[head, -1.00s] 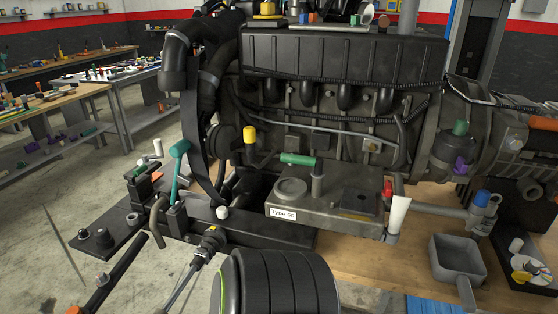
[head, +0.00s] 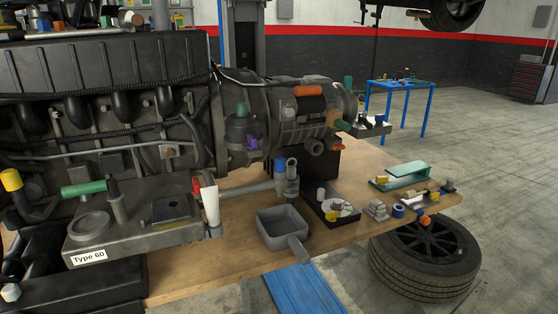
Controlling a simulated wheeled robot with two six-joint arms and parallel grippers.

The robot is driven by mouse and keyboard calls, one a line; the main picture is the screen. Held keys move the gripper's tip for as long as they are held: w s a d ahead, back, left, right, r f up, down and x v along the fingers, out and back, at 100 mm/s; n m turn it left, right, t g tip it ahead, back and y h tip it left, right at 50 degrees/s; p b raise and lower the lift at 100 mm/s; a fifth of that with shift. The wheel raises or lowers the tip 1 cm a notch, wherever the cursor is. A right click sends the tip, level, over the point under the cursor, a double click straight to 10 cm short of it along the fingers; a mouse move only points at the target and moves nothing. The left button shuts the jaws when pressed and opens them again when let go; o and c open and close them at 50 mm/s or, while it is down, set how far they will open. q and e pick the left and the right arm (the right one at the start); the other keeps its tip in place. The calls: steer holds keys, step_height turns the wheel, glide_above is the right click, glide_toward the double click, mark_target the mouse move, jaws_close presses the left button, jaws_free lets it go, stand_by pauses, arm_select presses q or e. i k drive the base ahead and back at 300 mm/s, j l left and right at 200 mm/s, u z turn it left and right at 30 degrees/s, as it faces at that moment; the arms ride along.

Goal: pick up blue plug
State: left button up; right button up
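A blue cap-like piece (head: 280,166), which looks like the blue plug, sits upright on a grey pipe fitting (head: 281,184) at the end of a horizontal grey pipe, right of the engine's grey box. A second blue piece, a small ring-like part (head: 398,211), lies on the wooden bench (head: 345,235) farther right. I cannot tell for certain which one is the plug. Neither of my grippers is in the head view.
A grey square pan (head: 282,229) with a handle stands on the bench before the fitting. A white tube (head: 211,205) stands left of it. A black tray (head: 328,207) holds small parts. The large engine (head: 110,85) fills the left. A tyre (head: 425,255) lies beyond the bench's right end.

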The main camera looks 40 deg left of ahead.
mark_target(280, 162)
steer(key=u, duration=1.1)
